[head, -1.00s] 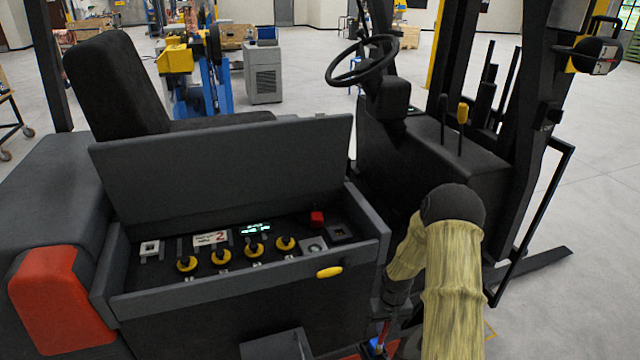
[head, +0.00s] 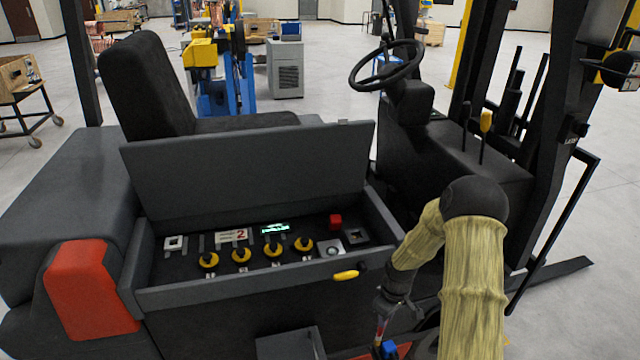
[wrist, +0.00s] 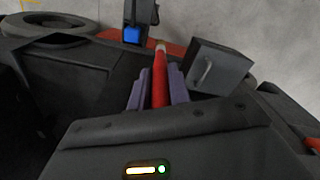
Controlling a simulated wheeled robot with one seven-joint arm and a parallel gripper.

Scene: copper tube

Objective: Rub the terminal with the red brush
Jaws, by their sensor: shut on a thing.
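My gripper (wrist: 158,88) is shut on the red brush (wrist: 159,85). Its slim red handle stands between the two purple-grey fingers in the wrist view, with a paler band at the far end. In the head view the brush (head: 380,328) shows small below my wrist, low in front of the truck's side. Several yellow-ringed round fittings (head: 241,255) stand in a row in the open compartment (head: 190,296), up and left of my gripper. I cannot tell which fitting is the terminal. The brush is apart from the row.
The raised lid (head: 250,175) stands behind the row.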

